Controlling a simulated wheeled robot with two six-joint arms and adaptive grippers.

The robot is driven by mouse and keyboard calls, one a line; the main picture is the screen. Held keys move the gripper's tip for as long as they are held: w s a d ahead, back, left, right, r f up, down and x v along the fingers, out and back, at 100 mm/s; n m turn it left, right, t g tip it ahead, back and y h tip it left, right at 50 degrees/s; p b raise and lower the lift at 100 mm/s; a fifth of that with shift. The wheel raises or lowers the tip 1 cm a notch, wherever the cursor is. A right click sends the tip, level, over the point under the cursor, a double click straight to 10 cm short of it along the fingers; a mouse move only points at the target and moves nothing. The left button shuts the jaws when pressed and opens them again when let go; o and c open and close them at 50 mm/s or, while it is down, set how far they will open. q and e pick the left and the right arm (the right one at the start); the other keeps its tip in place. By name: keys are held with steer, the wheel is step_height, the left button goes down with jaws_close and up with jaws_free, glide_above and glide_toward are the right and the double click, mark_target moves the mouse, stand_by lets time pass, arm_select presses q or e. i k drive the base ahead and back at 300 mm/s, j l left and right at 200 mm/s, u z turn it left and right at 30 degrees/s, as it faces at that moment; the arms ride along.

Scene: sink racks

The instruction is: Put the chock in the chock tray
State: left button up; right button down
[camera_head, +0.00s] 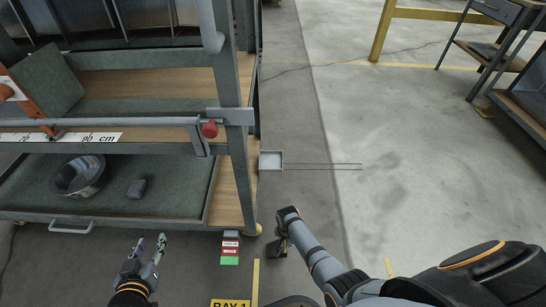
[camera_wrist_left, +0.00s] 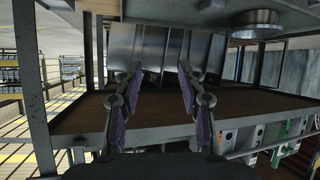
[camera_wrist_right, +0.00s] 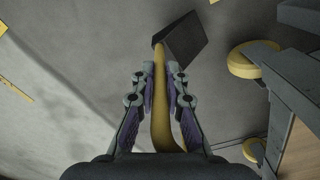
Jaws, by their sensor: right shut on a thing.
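My right gripper (camera_head: 286,222) is low over the floor beside the rack's front corner. In the right wrist view my right gripper (camera_wrist_right: 161,85) is shut on a yellow strap-like handle (camera_wrist_right: 161,120). The handle runs to a dark wedge-shaped block, the chock (camera_wrist_right: 186,38), just beyond the fingertips. In the head view the chock (camera_head: 277,248) is small and partly hidden by the gripper. A small grey tray (camera_head: 270,160) with two thin rods juts from the rack's right side; I cannot tell whether it is the chock tray. My left gripper (camera_head: 153,244) is open and empty before the rack.
A rail with a red knob (camera_head: 209,129) crosses above. Yellow feet (camera_wrist_right: 254,60) stand near my right gripper. Open concrete floor (camera_head: 330,110) lies right of the rack.

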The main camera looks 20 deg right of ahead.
mark_target(271, 162)
steer(key=i+l+u, duration=0.1)
steer(key=l+u, duration=0.35)
steer(key=l, duration=1.1)
